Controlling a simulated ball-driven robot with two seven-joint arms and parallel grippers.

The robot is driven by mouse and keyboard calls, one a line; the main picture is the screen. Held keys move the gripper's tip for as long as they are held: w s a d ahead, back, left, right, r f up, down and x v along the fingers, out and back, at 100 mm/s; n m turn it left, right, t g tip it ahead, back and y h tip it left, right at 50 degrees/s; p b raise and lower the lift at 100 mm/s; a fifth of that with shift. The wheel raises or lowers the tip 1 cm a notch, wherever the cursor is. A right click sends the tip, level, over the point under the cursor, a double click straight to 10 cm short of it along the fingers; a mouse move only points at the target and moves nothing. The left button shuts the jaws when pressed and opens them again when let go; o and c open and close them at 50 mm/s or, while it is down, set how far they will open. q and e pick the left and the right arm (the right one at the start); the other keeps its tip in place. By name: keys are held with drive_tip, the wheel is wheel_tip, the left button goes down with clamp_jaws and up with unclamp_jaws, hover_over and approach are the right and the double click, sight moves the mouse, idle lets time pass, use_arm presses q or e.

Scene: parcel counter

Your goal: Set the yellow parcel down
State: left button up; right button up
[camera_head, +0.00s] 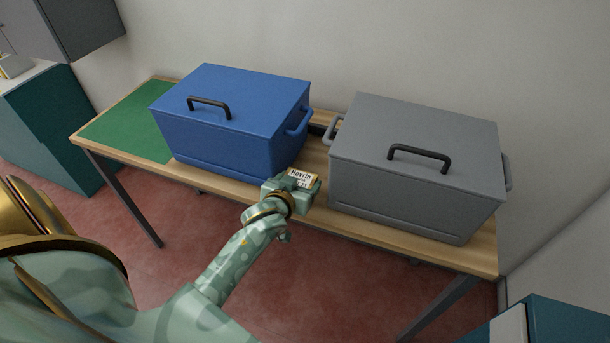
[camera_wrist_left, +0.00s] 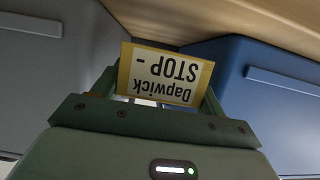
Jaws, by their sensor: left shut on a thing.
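In the left wrist view the parcel (camera_wrist_left: 165,74) shows a yellow-edged label reading "Dapwick STOP -", upside down. My left gripper (camera_head: 295,183) is shut on the parcel, with a finger on either side of it in the wrist view. It holds the parcel at the gap between the blue box (camera_head: 232,105) and the grey box (camera_head: 415,165), near the table's front edge. I cannot tell whether the parcel touches the table. My right gripper is not in view.
Both lidded boxes have black top handles and stand on the wooden table (camera_head: 470,255), leaving a narrow bare strip between them. A green mat (camera_head: 130,125) lies clear at the table's left end. Teal cabinets stand at far left (camera_head: 55,125) and lower right (camera_head: 565,320).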

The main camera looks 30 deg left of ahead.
sight(306, 177)
use_arm(q)
drive_tip(key=w, duration=0.2)
drive_tip(key=w+a+b, duration=0.1)
drive_tip(key=w, duration=0.2)
drive_tip(key=shift+w+a+f, duration=0.1)
drive_tip(key=shift+w+a, duration=0.05)
drive_tip(key=shift+a, duration=0.05)
wheel_tip(306, 177, down, 4)
drive_tip(key=shift+r+b, duration=0.25)
drive_tip(key=shift+b, duration=0.9)
drive_tip(key=shift+r, duration=0.1)
drive_tip(key=o, duration=0.8)
